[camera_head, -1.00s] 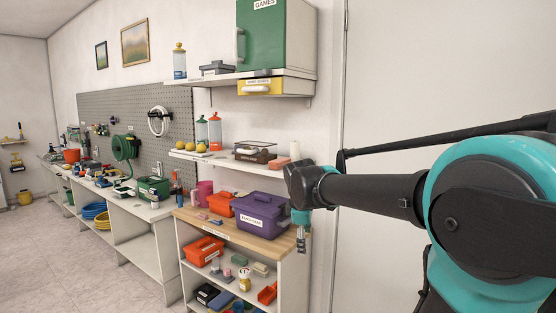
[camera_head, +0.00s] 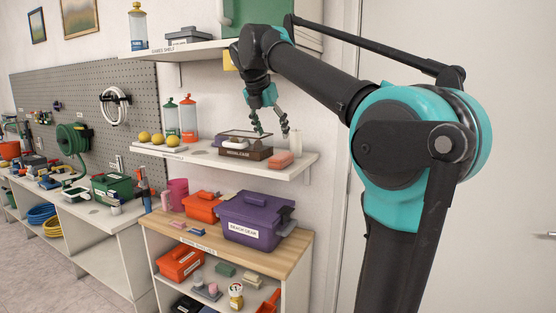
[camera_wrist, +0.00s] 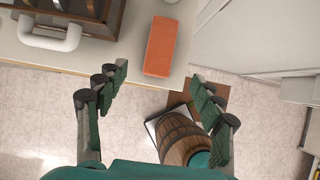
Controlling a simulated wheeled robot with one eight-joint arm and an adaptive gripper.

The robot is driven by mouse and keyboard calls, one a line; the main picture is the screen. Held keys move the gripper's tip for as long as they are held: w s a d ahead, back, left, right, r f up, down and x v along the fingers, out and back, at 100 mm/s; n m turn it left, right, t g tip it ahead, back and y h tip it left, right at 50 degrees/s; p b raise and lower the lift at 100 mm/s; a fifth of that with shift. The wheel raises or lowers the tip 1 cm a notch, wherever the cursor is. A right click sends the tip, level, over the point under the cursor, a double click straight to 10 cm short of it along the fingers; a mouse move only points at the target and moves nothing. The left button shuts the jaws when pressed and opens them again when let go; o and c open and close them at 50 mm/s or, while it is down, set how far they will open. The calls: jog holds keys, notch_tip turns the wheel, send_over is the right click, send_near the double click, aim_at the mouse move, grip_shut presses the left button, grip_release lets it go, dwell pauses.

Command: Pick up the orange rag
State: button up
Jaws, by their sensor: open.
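The orange rag (camera_head: 279,160) is a flat, folded-looking block lying near the front edge of the middle wall shelf, right of the case labelled like a display box. In the wrist view the rag (camera_wrist: 160,47) lies lengthwise on the pale shelf, ahead of the gap between my fingers. My gripper (camera_head: 272,131) is open and empty, above the shelf. In the wrist view my gripper (camera_wrist: 158,82) has its fingers spread wide, apart from the rag and still short of it in the picture.
The dark display case (camera_head: 246,150) stands left of the rag; its white handle (camera_wrist: 50,34) shows in the wrist view. A pale cylinder (camera_head: 296,141) is behind the rag. An upper shelf (camera_head: 190,50) is above. A barrel (camera_wrist: 182,136) stands on the floor below.

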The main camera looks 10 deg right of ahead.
aim_at(280, 156)
jog(key=x, duration=0.6)
jog(key=shift+w+f, duration=0.1)
jog(key=shift+f, duration=0.15)
jog(key=x, duration=0.4)
jog(key=shift+w+d+r, duration=0.1)
jog(key=shift+w, duration=0.05)
jog(key=shift+w+d+f, duration=0.15)
jog(key=shift+w+f, duration=0.05)
jog(key=shift+f, duration=0.3)
jog(key=shift+f, duration=0.25)
jog(key=c, duration=1)
